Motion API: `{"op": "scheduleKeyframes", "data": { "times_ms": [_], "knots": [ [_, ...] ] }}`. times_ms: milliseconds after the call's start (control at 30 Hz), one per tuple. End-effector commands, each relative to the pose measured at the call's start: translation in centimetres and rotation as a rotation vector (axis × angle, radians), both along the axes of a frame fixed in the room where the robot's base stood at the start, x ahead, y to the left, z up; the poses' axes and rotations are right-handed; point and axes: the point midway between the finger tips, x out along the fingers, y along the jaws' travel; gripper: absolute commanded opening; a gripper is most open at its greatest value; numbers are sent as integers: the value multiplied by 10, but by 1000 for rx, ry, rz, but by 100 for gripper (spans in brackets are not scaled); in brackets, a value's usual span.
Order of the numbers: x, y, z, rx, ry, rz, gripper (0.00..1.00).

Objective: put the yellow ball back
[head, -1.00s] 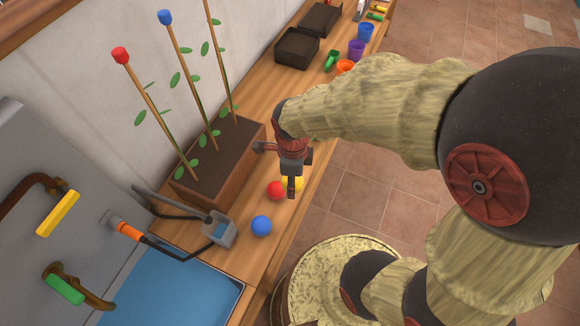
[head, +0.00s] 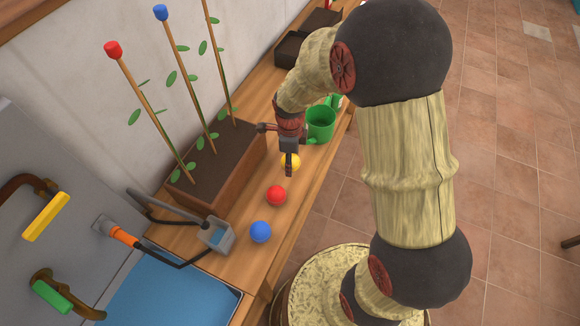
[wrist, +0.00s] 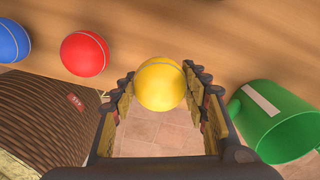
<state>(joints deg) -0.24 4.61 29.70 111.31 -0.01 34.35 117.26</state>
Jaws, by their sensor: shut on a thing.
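The yellow ball (head: 291,161) is between the fingers of my gripper (head: 289,168), over the wooden bench near the planter. The wrist view shows the yellow ball (wrist: 160,84) held between both finger pads of my gripper (wrist: 161,90). One finger partly covers it in the head view. I cannot tell if it touches the bench. The planter (head: 236,184) holds thin stakes with leaves. One stake has a red cap (head: 113,49) and one a blue cap (head: 160,12). The third stake (head: 219,60) has its top out of view.
A red ball (head: 275,195) and a blue ball (head: 260,231) lie on the bench (head: 240,265) nearer the blue basin (head: 170,285). A grey tool (head: 217,234) lies by the planter.

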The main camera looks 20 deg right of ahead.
Motion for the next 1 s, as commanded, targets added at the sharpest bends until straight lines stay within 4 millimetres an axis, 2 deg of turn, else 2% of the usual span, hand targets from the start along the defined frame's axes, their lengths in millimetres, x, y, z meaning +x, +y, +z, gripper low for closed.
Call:
{"op": "scheduleKeyframes", "data": {
  "times_ms": [100, 300, 700, 733, 1000],
  "knots": [
    [6, -2, -9, 0, 1, -1, 14],
    [4, -2, -36, 0, 2, 0, 14],
    [5, -1, -40, 0, 0, 0, 14],
    [4, -1, -39, 0, 0, 0, 46],
    [4, -1, -39, 0, 0, 0, 61]
  ]
}}
